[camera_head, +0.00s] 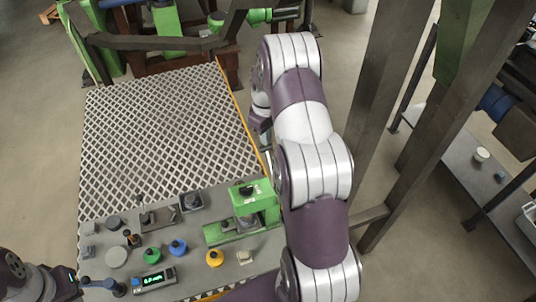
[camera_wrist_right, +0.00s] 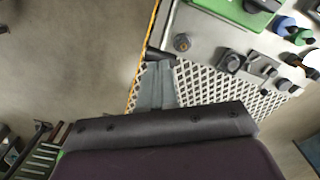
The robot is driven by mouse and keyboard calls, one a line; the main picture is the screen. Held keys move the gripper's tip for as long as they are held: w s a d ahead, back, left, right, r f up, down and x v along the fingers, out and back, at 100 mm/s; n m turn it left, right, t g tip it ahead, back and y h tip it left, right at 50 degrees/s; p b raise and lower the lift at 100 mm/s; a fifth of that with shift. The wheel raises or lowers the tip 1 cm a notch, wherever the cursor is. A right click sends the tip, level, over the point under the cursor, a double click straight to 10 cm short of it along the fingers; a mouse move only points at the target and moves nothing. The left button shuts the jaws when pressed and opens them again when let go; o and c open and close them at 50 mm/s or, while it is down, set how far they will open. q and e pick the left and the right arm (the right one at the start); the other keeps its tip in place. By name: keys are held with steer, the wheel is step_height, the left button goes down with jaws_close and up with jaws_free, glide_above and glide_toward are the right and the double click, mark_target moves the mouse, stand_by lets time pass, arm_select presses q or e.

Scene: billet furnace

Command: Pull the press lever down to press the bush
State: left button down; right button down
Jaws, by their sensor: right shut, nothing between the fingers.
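The green press (camera_head: 258,203) stands at the right of the grey control panel, with a dark round part on top. Its green body also shows at the top of the right wrist view (camera_wrist_right: 236,12). My right arm hides its right side, and I cannot make out the lever or the bush clearly. My right gripper (camera_head: 261,128) is beyond the press, above the mesh plate's right edge. In the right wrist view its fingers (camera_wrist_right: 157,68) are shut and empty. A short dark bar (camera_wrist_right: 160,54) shows at the fingertips; contact is unclear. My left arm enters at lower left; its fingers are unclear.
The panel (camera_head: 222,262) carries green, blue and yellow knobs, switches and a small display (camera_head: 154,279). The white mesh plate (camera_head: 165,125) beyond it is clear. Dark posts (camera_head: 385,110) and a side table (camera_head: 450,150) stand to the right.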

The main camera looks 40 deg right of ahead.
steer(key=shift+f, duration=0.2)
steer(key=shift+f+b, duration=0.5)
steer(key=shift+f, duration=0.1)
